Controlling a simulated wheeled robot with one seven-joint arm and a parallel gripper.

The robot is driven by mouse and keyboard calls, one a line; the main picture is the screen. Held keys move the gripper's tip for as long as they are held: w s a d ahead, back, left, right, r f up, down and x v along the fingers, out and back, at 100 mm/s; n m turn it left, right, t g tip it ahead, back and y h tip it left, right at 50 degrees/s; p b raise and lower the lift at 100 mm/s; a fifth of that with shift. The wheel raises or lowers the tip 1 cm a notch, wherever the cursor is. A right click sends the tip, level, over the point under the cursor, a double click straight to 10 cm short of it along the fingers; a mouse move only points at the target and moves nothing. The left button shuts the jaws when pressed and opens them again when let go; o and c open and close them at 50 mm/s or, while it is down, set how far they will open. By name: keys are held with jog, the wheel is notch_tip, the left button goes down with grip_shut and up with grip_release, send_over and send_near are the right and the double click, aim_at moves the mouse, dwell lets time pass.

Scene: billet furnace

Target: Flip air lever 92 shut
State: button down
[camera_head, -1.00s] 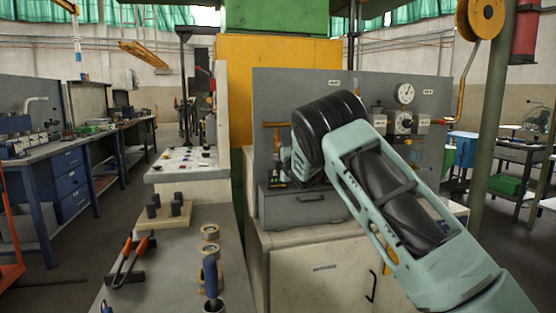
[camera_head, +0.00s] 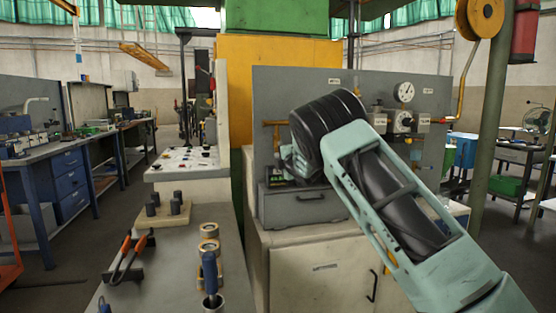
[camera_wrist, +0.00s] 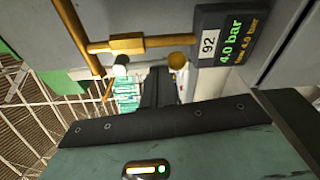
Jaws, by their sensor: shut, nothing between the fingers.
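In the wrist view a brass fitting (camera_wrist: 127,43) runs across the top, with a thin rod leading right to a dark display block (camera_wrist: 232,38). The block carries the label 92 and reads 4.0 bar in green. A white round knob (camera_wrist: 120,66) and a brass round knob (camera_wrist: 177,61) sit below the fitting. Which part is the lever handle I cannot tell for certain. My gripper (camera_wrist: 158,73) is shut and empty, its dark fingers close below the fitting between the two knobs; contact is unclear. In the head view my arm hides most of this spot.
The grey panel (camera_head: 268,90) carries a gauge (camera_head: 404,92) and further valves to the right of my arm. A grey drawer box (camera_head: 306,204) stands below it. The left bench (camera_head: 165,270) holds pliers (camera_head: 127,255) and a blue-handled tool (camera_head: 210,272).

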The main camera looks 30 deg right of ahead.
jog(key=shift+d, duration=0.1)
jog(key=d+n+b, duration=0.1)
jog(key=n+b, duration=0.2)
jog(key=n, duration=0.1)
jog(key=s+d+r+n+g+h+b, duration=0.1)
jog(key=d+n+b, duration=0.1)
jog(key=n+b, duration=0.1)
jog(key=d+r+n+b, duration=0.1)
jog(key=n+b, duration=0.2)
jog(key=n, duration=0.2)
jog(key=shift+s+d+r+n+g+h, duration=0.15)
jog(key=shift+d+n+g+h, duration=0.1)
jog(key=shift+n+g+h, duration=0.15)
jog(key=shift+b, duration=0.3)
notch_tip(320, 180, down, 5)
jog(key=w+b, duration=0.1)
jog(key=b, duration=0.2)
jog(key=r+b+v, duration=0.1)
jog(key=b+v, duration=0.1)
jog(key=v, duration=0.8)
jog(key=shift+a, duration=0.35)
